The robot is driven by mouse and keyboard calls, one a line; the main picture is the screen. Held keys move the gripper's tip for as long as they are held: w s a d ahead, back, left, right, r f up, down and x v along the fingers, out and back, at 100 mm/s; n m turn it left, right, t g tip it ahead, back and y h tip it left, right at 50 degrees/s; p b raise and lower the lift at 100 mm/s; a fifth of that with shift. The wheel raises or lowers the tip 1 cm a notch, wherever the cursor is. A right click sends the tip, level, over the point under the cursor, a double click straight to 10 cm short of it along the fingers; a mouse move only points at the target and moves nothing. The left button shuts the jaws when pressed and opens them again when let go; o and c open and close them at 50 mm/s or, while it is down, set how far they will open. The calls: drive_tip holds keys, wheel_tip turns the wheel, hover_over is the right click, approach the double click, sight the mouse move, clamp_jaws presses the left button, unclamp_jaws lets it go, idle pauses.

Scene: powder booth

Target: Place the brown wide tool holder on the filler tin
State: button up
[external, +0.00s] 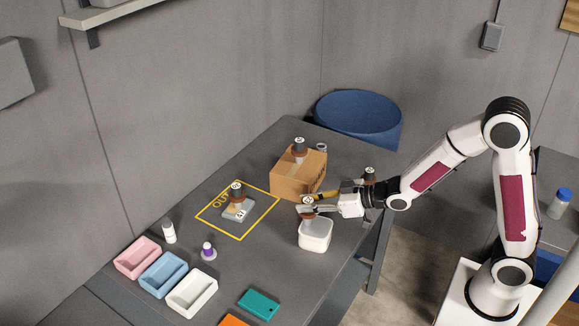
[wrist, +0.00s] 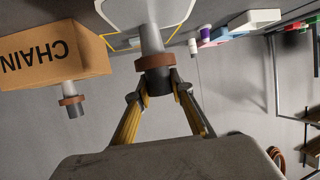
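My gripper (external: 312,204) is at the middle right of the table, over a white rounded tub (external: 315,235), the likeliest filler tin. In the wrist view the fingers (wrist: 162,90) close on the dark end of a tool holder with a wide brown ring (wrist: 153,61) and a grey body. In the external view this holder is partly hidden by the fingers, at the tub's top; I cannot tell whether it touches the tub.
The box marked CHAIN (wrist: 45,52) is close beside my gripper. A yellow outline (external: 262,218) surrounds the grey block. Pink (external: 137,259), blue (external: 163,276) and white bins (external: 191,295), a purple-topped item (external: 208,251) and a teal block (external: 258,304) lie nearer the front.

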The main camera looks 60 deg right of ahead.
drive_tip(key=o, duration=0.3)
drive_tip(key=shift+r, duration=0.2)
drive_tip(key=shift+v, duration=3.75)
drive_tip(key=s+d+r+m+g+h, duration=0.2)
drive_tip(key=s+d+r+g+h, duration=0.15)
drive_tip(key=s+d, duration=0.55)
drive_tip(key=s+g, duration=0.1)
drive_tip(key=s, duration=0.5)
drive_tip(key=s+a+g, duration=0.1)
drive_tip(key=s, duration=0.6)
drive_tip(key=s+a+m+g, duration=0.1)
drive_tip(key=s+g, duration=0.1)
drive_tip(key=s, duration=0.4)
drive_tip(key=shift+s+a, duration=0.15)
drive_tip(key=shift+s, duration=0.25)
